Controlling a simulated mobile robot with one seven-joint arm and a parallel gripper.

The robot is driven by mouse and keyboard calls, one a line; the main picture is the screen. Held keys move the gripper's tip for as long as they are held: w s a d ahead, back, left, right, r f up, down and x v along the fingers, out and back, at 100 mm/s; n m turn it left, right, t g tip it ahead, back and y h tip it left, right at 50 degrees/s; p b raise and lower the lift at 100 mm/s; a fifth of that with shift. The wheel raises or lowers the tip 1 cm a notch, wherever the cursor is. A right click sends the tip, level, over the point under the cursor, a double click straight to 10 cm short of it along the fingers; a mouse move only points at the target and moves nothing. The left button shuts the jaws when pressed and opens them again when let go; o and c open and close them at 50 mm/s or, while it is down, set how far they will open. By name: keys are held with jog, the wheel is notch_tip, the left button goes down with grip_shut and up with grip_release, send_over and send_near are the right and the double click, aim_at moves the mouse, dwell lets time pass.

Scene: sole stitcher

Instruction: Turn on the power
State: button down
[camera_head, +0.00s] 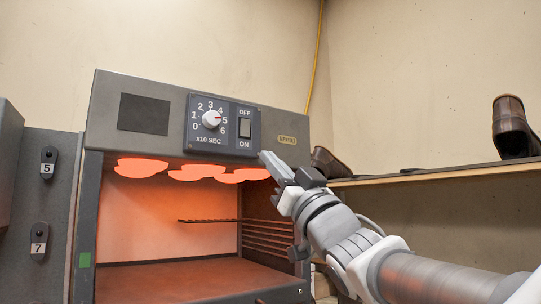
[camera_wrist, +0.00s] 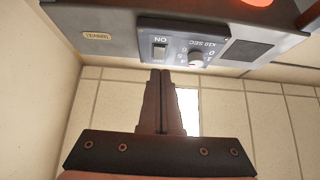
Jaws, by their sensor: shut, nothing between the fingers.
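The power switch (camera_head: 245,128) is a dark rocker between the labels OFF above and ON below. It sits on the right side of the grey control panel (camera_head: 222,141) on the front of the oven box (camera_head: 146,85). I cannot tell which way the rocker is tipped. In the wrist view the panel appears upside down, with the switch (camera_wrist: 159,52) just beyond my fingertips. My gripper (camera_head: 265,156) is shut and empty, its tip below and right of the switch. The wrist view shows my gripper (camera_wrist: 161,72) with its fingers together, seemingly apart from the switch.
A white dial (camera_head: 211,120) numbered 0 to 6 is left of the switch. Several orange lamps (camera_head: 198,172) glow inside the open oven above a wire rack (camera_head: 208,221). A shelf (camera_head: 440,175) with dark shoes (camera_head: 511,125) is at the right.

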jog(key=shift+w+f+b+v, duration=0.15)
jog(key=shift+b+v, duration=0.1)
jog(key=shift+v, duration=0.7)
jog(key=shift+w+f+b+v, duration=0.1)
jog(key=shift+f+b+v, duration=0.1)
jog(key=shift+v, duration=0.8)
jog(key=shift+a+r, duration=0.1)
jog(key=d+f+m+g+h, duration=0.2)
jog(key=d+f+h, duration=0.25)
jog(key=f, duration=0.35)
jog(key=s+d+f+m+g+h, duration=0.1)
jog(key=d+f+m+g+h, duration=0.15)
jog(key=f+h, duration=0.35)
jog(key=d+f+m+g+h, duration=0.1)
jog(key=d+f+m+h, duration=0.25)
jog(key=f, duration=0.55)
jog(key=s+d+f+n+g, duration=0.1)
jog(key=s+d+f+g, duration=0.1)
jog(key=s+f+g, duration=0.8)
jog(key=s+f, duration=0.8)
jog(key=f, duration=0.3)
jog(key=shift+s+f, duration=0.25)
